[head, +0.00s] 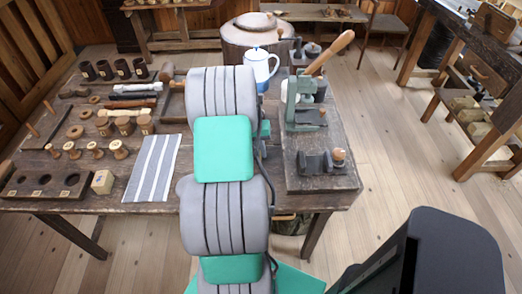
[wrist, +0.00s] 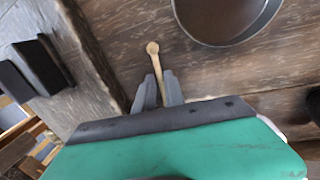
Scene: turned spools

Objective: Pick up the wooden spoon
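The wooden spoon (wrist: 154,58) shows in the wrist view as a thin, pale stick with a small rounded end pointing away from me. Its shaft runs down between the two grey fingers of my gripper (wrist: 160,80). The fingers are close together, with the shaft filling the narrow gap between them, so my gripper looks shut on it. The spoon's lower part is hidden behind the fingers and the gripper body. Whether it touches the wooden tabletop (wrist: 115,20) is hard to tell. In the head view my arm hides the gripper and the spoon.
A round metal pan (wrist: 192,32) lies just right of the spoon. In the head view a blue-white pot (head: 261,68), a green lever tool (head: 301,105) and a striped cloth (head: 153,168) are on the workbench. Several spools (head: 120,150) stand left.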

